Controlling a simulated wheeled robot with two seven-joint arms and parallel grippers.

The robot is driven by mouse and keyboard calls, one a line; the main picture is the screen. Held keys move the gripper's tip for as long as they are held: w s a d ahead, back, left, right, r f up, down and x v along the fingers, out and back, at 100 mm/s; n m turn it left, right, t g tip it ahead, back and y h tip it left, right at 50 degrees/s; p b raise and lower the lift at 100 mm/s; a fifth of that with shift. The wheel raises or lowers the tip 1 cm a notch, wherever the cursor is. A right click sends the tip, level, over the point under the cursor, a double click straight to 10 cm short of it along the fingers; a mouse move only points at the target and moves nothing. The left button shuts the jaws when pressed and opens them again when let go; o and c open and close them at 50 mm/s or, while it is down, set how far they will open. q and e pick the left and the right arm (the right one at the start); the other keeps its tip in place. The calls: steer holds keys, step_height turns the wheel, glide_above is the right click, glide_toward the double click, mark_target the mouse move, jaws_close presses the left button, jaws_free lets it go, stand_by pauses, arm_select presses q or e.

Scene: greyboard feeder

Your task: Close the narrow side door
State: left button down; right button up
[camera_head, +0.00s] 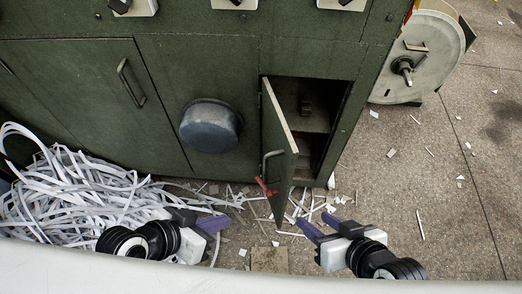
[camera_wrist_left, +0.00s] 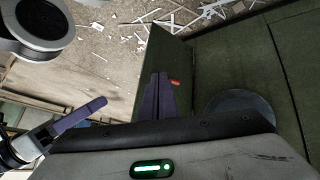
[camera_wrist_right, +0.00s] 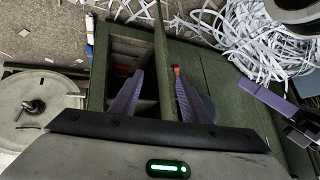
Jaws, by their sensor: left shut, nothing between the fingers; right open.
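My right gripper (camera_head: 305,222) is open, in front of the door's right side. In the right wrist view its fingers (camera_wrist_right: 155,100) appear spread on either side of the door's edge; contact is unclear.
A heap of white paper strips (camera_head: 70,190) lies at the left by the cabinet. A round blue-grey knob-like drum (camera_head: 210,125) sticks out left of the door. A large reel (camera_head: 420,55) stands at the right. The floor at right is mostly clear, with scraps.

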arm_select(q)
steer(key=d+m+g+h, duration=0.1)
steer(key=m+h, duration=0.2)
steer(key=m+t+h+b, duration=0.1)
steer(key=m+h, duration=0.5)
steer(key=h, duration=0.2)
glide_toward(287, 149)
steer(key=x, duration=0.6)
steer(key=shift+d+r, duration=0.1)
steer(key=shift+d, duration=0.2)
steer(key=shift+t, duration=0.3)
